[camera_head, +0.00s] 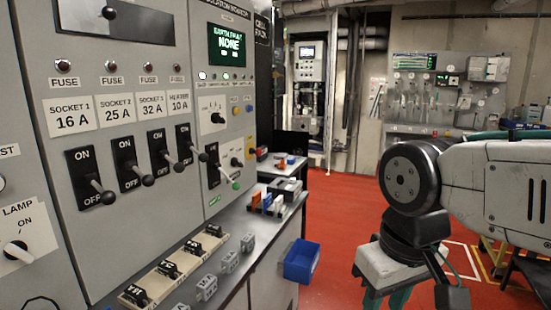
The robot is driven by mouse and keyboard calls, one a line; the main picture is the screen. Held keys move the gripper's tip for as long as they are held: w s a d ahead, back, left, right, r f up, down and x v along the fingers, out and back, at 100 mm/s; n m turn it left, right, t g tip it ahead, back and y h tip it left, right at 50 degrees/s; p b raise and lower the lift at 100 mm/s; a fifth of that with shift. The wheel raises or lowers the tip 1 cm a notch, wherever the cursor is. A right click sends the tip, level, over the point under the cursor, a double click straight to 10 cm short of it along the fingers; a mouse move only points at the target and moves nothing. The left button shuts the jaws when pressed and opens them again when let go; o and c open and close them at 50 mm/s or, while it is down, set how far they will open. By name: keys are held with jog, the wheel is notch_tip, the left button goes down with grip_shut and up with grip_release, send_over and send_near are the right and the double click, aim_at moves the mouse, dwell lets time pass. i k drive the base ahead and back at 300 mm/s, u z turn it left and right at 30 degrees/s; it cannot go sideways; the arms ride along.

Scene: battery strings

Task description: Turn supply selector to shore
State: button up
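No label reading supply selector or shore is legible. A rotary knob (215,118) sits on a white plate below the green display on the grey panel; its markings are too small to read. Black knobs (236,162) sit on a smaller plate lower down, beside a black lever switch (213,165). I cannot tell which of these is the selector. My gripper (385,298) hangs at the bottom right, far right of the panel and apart from it. Its white body and teal finger parts show, but the tips are cut off by the frame edge.
Several ON/OFF lever switches (128,165) and a lamp knob (15,250) stand out from the panel. A bench (265,228) below holds fuse blocks and grey parts. A blue bin (302,262) stands beside it. Red floor (335,215) is open between bench and my arm.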

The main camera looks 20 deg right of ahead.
aim_at(235, 161)
jog(key=z, duration=0.15)
jog(key=i, duration=0.95)
jog(key=u, duration=0.2)
